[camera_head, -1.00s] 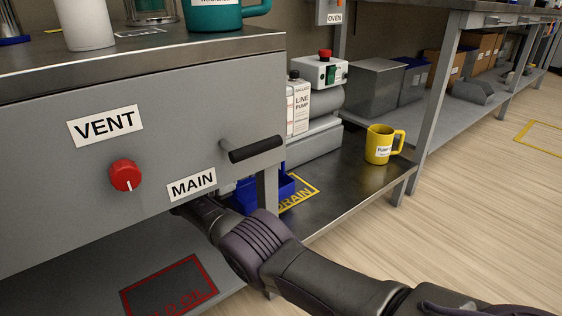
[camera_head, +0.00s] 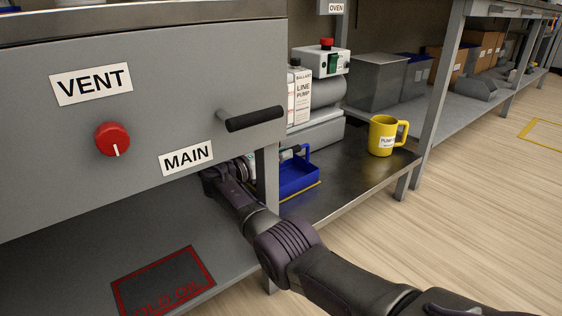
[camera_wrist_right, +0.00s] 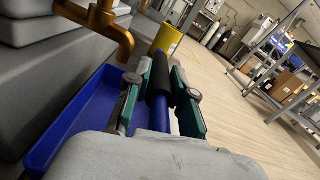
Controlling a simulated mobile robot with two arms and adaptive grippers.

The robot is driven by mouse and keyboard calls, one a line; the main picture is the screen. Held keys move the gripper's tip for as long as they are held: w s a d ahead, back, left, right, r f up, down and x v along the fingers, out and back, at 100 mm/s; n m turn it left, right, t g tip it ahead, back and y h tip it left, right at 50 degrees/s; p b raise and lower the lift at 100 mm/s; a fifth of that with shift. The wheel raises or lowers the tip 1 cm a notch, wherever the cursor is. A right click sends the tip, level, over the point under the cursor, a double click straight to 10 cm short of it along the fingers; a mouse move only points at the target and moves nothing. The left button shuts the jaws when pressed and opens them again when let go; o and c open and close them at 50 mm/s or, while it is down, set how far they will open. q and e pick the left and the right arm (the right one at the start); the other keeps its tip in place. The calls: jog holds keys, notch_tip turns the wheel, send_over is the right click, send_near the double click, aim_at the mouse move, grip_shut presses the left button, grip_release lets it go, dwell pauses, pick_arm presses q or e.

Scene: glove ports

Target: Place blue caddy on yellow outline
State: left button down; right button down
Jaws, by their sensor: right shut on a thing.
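The blue caddy (camera_head: 298,178) is on the lower steel shelf, partly hidden by the bench leg. It also fills the left of the right wrist view (camera_wrist_right: 78,118). My right gripper (camera_head: 244,170) reaches under the cabinet. In the wrist view, its green-padded fingers (camera_wrist_right: 162,84) are closed on both sides of the caddy's handle, which has a black grip (camera_wrist_right: 160,72). The yellow outline (camera_head: 311,188) shows only as a strip along the caddy's front edge; the caddy hides the rest. I cannot tell whether the caddy touches the shelf. My left gripper is not in view.
A yellow mug (camera_head: 382,136) stands right of the caddy. A pump (camera_head: 320,110) stands behind it. A brass tap (camera_wrist_right: 104,28) hangs close to the fingers in the wrist view. A bench leg (camera_head: 267,190) is beside my arm. The shelf between caddy and mug is clear.

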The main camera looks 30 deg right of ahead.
jog(key=c, duration=1.3)
grip_release()
jog(key=shift+a+r, duration=0.1)
jog(key=shift+a, duration=0.25)
jog(key=a+p, duration=0.2)
jog(key=a, duration=0.2)
jog(key=shift+s+a+r, duration=0.1)
jog(key=shift+s+a, duration=0.05)
jog(key=shift+a, duration=0.15)
jog(key=shift+s+a+b, duration=0.15)
jog(key=shift+a+b, duration=0.05)
jog(key=shift+a, duration=1.5)
jog(key=shift+s+a+b, duration=0.15)
jog(key=shift+a, duration=1.5)
